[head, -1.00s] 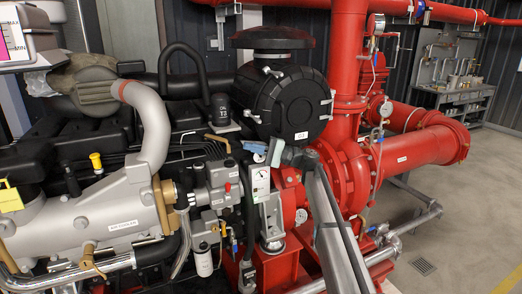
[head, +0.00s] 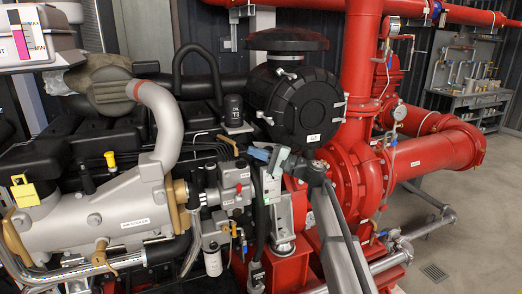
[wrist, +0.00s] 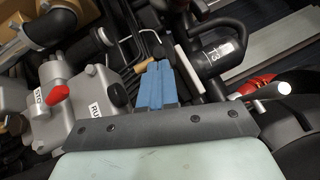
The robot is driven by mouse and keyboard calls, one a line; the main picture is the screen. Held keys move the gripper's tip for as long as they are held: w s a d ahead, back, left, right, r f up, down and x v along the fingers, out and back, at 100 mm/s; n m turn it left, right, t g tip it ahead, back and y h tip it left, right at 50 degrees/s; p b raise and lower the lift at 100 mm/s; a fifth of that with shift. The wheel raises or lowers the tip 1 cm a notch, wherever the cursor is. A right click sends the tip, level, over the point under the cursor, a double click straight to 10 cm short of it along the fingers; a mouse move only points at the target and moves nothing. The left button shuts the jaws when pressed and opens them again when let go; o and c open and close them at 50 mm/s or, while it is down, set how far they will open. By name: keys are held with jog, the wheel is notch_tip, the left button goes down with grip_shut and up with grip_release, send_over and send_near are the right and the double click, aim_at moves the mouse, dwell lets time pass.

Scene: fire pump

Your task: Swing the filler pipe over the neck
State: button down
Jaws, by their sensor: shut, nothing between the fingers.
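My gripper (head: 259,153) has blue fingers, closed together and empty. It is in front of the black ribbed filter housing (head: 306,107), to the right of the engine. In the wrist view the closed fingers (wrist: 157,88) appear beyond the pale gripper body. A black canister marked T3 (head: 235,110) stands behind and left of the fingers, with a bent black pipe (head: 194,46) arching behind it. I cannot tell whether that pipe is the filler pipe, and no neck is clearly identifiable. In the wrist view the canister (wrist: 218,58) is up and right of the fingers, apparently apart from them.
A grey valve block (head: 232,183) with a red knob is left of my gripper; it also shows in the wrist view (wrist: 75,100). A silver curved pipe (head: 168,120) rises from the air cooler (head: 90,215). Red pump piping (head: 440,150) fills the right. Open floor (head: 485,230) lies beyond.

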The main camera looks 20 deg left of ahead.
jog(key=s+a+m+t+h, duration=0.2)
jog(key=s+a+m+t, duration=0.5)
jog(key=s+a+t, duration=0.3)
jog(key=shift+s+a+t+h, duration=0.15)
jog(key=shift+s+t+h, duration=0.25)
jog(key=shift+s+t, duration=0.6)
jog(key=shift+w+a, duration=0.1)
jog(key=s+a+v, duration=0.1)
jog(key=v, duration=0.9)
jog(key=shift+s, duration=0.35)
jog(key=shift+s+a, duration=0.1)
